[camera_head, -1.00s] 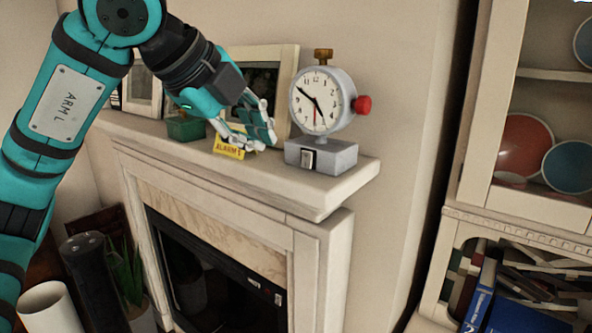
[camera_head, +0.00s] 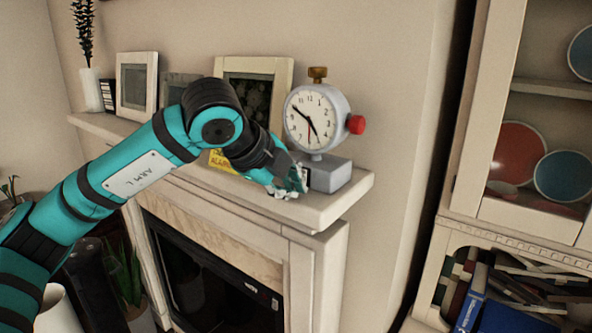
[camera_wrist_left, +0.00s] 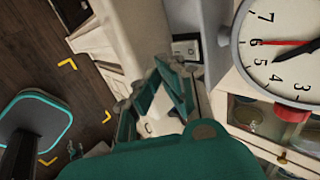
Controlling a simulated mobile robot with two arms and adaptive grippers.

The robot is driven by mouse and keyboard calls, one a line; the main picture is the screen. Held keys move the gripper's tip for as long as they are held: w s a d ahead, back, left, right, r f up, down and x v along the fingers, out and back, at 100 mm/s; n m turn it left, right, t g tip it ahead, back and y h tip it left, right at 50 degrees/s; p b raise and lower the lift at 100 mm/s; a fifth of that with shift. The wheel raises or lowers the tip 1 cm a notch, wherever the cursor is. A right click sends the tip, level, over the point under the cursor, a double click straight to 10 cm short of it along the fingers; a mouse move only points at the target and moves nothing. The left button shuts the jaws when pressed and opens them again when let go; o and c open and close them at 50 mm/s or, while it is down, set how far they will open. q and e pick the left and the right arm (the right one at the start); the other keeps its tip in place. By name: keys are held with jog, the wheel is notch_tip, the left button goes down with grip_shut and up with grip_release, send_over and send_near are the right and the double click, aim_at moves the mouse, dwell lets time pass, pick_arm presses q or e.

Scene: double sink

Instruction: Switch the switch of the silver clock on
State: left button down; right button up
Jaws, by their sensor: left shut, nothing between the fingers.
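The silver clock (camera_head: 318,118) stands upright on the mantel, with a white dial, a brass knob on top and a red knob at its side. Its grey base (camera_head: 330,174) carries the switch, which my fingers largely hide in the head view. In the left wrist view the switch (camera_wrist_left: 186,48) shows as a small light plate with a dark part; its position is hard to read. My left gripper (camera_head: 288,187) is shut and empty, just in front of the base's left end. In the wrist view its fingers (camera_wrist_left: 165,92) are close to the switch; contact cannot be told.
The mantel (camera_head: 335,200) ends just right of the clock. A yellow alarm label (camera_head: 218,160) is partly behind my arm. Picture frames (camera_head: 137,85) stand along the wall at left. A cabinet (camera_head: 520,215) with plates and books stands at right.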

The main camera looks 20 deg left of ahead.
pick_arm(q)
jog(key=shift+w+d+p, duration=0.3)
jog(key=shift+w+d, duration=0.05)
jog(key=shift+w, duration=0.3)
jog(key=shift+w+f, duration=0.15)
jog(key=shift+w, duration=0.05)
pick_arm(e)
jog(key=shift+w+r, duration=0.15)
jog(key=shift+r, duration=0.5)
jog(key=shift+a, duration=0.1)
